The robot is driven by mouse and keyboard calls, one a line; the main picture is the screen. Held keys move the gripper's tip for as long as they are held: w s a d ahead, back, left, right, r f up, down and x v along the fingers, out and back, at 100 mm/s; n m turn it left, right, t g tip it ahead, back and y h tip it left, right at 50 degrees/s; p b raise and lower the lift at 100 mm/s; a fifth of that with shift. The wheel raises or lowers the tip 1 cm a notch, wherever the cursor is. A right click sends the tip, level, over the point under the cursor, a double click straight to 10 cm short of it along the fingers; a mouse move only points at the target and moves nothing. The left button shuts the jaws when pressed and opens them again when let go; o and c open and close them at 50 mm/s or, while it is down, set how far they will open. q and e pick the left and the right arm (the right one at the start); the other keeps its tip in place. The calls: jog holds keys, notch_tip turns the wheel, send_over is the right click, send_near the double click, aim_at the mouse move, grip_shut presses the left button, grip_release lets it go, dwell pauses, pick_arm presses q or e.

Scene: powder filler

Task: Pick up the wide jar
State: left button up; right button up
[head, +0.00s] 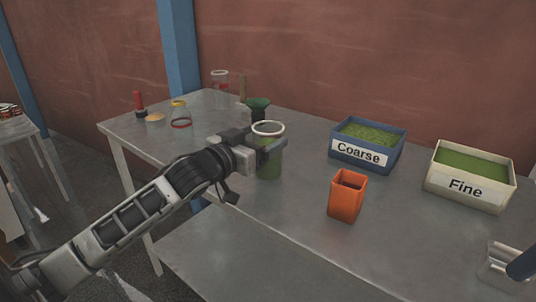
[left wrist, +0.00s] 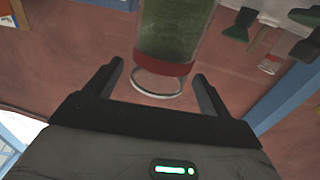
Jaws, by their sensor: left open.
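The wide jar (head: 268,163) stands upright on the metal table, clear with green contents and a pale rim. My left gripper (head: 258,147) is at the jar's upper part, with its open fingers on either side of it. In the left wrist view, which looks upside down, the jar (left wrist: 172,35) shows a red band and a pale ring rim. There it lies between and beyond the two spread fingertips of the gripper (left wrist: 158,72), with gaps on both sides. Part of the jar is hidden by the gripper in the head view. My right gripper is not in view.
An orange cup (head: 346,198) stands right of the jar. Blue "Coarse" (head: 362,158) and cream "Fine" (head: 464,188) bins are farther right. A dark green funnel (head: 258,106) stands close behind the jar. A yellow-rimmed jar (head: 181,114) and a clear jar (head: 220,82) stand back left.

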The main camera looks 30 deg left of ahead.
aim_at(277, 127)
pick_arm(q)
jog(key=w, duration=0.3)
jog(key=shift+w+d, duration=0.1)
jog(key=shift+d, duration=0.05)
jog(key=c, duration=1.5)
jog(key=shift+r, duration=0.1)
